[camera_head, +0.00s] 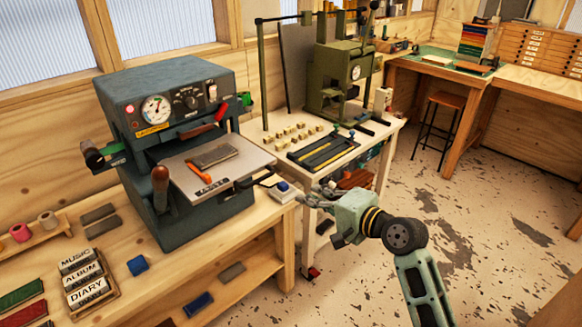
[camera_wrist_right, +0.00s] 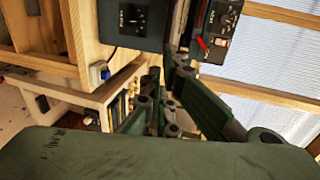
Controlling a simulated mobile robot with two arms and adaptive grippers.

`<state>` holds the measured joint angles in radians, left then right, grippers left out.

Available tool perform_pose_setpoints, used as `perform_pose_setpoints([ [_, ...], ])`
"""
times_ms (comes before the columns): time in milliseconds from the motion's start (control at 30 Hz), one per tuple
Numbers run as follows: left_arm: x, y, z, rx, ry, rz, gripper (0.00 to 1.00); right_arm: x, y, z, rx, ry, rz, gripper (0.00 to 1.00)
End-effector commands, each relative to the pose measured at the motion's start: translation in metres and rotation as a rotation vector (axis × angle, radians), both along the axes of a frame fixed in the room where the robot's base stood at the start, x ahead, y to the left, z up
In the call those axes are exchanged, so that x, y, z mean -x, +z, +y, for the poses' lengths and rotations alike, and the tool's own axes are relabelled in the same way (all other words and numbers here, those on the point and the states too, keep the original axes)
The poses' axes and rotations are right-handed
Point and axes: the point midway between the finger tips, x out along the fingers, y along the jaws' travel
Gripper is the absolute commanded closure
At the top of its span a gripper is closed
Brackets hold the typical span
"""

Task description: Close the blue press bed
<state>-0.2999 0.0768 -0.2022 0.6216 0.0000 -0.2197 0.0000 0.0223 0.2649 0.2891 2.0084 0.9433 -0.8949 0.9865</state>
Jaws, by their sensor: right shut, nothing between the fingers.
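The blue press (camera_head: 175,110) is a blue-grey machine on the wooden bench at the left. Its flat metal bed (camera_head: 245,160) is slid out toward the front right. A dark grey block (camera_head: 214,156) and an orange-handled tool (camera_head: 199,172) lie on the bed. My right gripper (camera_head: 308,196) is shut and empty, to the right of the bed and apart from it in the head view. Its fingers also show in the right wrist view (camera_wrist_right: 165,88), with part of the press (camera_wrist_right: 133,22) beyond them. My left gripper is out of view.
A small blue-and-white object (camera_head: 283,187) sits at the bench corner, close to my right gripper. A green press (camera_head: 342,75) and a black tray (camera_head: 322,150) stand on the table behind. Open floor (camera_head: 480,210) lies to the right.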

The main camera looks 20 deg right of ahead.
Motion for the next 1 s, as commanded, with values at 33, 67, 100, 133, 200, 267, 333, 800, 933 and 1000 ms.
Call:
perform_pose_setpoints([
  [33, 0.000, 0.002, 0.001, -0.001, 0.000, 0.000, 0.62, 0.001, 0.009, 0.002, -0.009, 0.006, -0.009, 1.00],
  [67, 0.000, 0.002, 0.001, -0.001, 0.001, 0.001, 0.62, 0.001, 0.012, 0.003, -0.013, 0.007, -0.013, 1.00],
  [100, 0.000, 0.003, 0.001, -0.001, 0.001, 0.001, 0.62, 0.000, 0.014, 0.004, -0.018, 0.009, -0.016, 1.00],
  [133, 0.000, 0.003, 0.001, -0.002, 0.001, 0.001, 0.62, -0.002, 0.015, 0.004, -0.019, 0.010, -0.016, 1.00],
  [200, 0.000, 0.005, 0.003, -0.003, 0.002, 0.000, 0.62, -0.009, 0.014, 0.006, -0.020, 0.008, -0.016, 1.00],
  [267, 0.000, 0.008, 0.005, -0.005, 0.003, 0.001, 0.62, -0.017, 0.012, 0.010, -0.020, 0.008, -0.015, 1.00],
  [333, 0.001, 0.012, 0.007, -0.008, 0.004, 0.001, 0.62, -0.029, 0.010, 0.014, -0.020, 0.008, -0.016, 1.00],
  [800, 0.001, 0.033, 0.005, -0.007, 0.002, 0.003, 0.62, -0.107, -0.008, 0.043, -0.017, 0.007, -0.014, 1.00],
  [933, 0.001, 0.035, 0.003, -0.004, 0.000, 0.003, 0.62, -0.118, -0.012, 0.048, -0.016, 0.007, -0.014, 1.00],
  [1000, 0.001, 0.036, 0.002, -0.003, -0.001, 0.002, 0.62, -0.122, -0.013, 0.049, -0.014, 0.007, -0.016, 1.00],
])
